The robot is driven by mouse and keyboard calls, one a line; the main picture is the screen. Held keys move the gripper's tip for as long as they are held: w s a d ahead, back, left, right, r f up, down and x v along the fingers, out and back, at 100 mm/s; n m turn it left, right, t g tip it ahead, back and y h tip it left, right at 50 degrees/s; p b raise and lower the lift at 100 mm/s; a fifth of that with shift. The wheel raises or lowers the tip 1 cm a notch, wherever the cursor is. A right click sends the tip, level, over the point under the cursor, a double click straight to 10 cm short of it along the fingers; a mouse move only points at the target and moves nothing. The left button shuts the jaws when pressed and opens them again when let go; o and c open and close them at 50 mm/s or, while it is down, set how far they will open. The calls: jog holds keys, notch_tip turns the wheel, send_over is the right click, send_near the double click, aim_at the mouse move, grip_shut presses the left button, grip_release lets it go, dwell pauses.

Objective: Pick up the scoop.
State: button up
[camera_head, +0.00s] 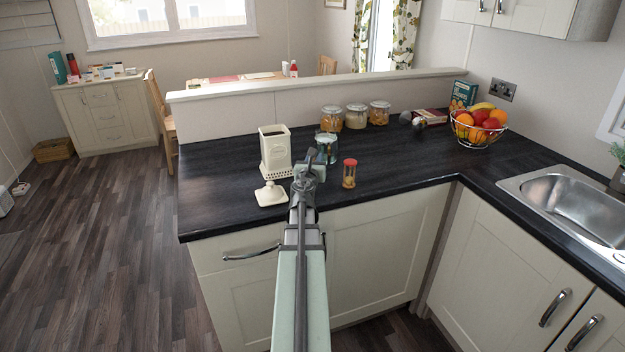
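I cannot clearly make out a scoop. Two small dark, shiny rounded shapes (418,122) lie on the worktop near the fruit basket; they are too small to name. My arm reaches forward over the worktop's front edge, and my gripper (309,165) is above the worktop, beside an open cream canister (276,152). The gripper is small and seen from behind, so its finger opening does not show clearly. A glass jar (327,146) stands just beyond it, partly covered by it. The arm and gripper hide some of the worktop.
Several lidded jars (356,117) line the back by the low wall. A fruit basket (480,137) and sink (575,205) are right. The dark worktop (400,165) is clear at centre right.

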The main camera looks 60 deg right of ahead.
grip_shut()
jog(key=shift+r, duration=0.1)
dwell(0.3)
